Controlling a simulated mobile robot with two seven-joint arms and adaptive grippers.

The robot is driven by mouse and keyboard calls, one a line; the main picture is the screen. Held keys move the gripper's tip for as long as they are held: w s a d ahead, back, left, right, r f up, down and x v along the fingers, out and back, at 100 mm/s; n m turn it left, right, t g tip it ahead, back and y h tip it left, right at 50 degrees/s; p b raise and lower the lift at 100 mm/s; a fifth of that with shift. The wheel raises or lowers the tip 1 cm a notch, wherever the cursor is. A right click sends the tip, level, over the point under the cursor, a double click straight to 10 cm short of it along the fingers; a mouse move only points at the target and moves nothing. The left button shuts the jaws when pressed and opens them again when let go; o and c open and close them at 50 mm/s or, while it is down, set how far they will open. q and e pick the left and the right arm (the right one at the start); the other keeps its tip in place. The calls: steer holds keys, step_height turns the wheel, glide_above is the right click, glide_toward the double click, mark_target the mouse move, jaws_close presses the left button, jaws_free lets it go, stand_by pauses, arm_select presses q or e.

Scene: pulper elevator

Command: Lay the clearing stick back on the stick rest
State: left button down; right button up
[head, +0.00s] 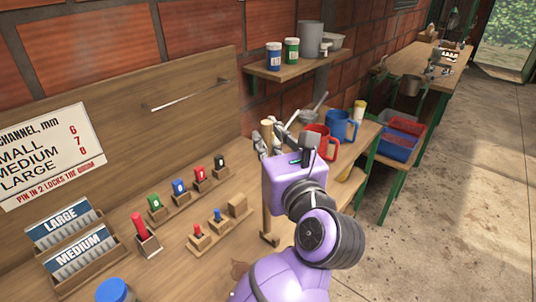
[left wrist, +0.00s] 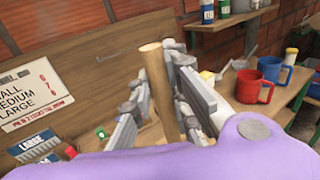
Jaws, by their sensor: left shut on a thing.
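The clearing stick (head: 267,128) is a pale round wooden rod, standing nearly upright over the bench. My left gripper (head: 269,145) is shut on it. In the left wrist view the stick (left wrist: 156,85) stands between the two grey fingers of my left gripper (left wrist: 164,90), its top showing above them. The stick's lower part runs down beside my purple wrist towards the bench; I cannot tell whether its lower end touches. I cannot pick out the stick rest for sure. My right gripper is not in view.
The wooden bench (head: 185,270) holds small coloured plugs in wooden racks (head: 180,205) and two labelled card holders (head: 62,225). A red mug (head: 322,138) and a blue mug (head: 341,124) stand beyond my gripper. A shelf (head: 290,70) with jars hangs on the brick wall.

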arm_select(q)
steer(key=shift+w+f, duration=0.2)
steer(key=f, duration=0.1)
steer(key=f+b, duration=0.2)
steer(key=f, duration=0.1)
steer(key=shift+w, duration=0.3)
steer(key=c, duration=1.7)
jaws_free()
steer(key=shift+r, duration=0.15)
steer(key=shift+r+b+v, duration=0.2)
steer(key=shift+b+v, duration=0.9)
steer(key=shift+v, duration=4.95)
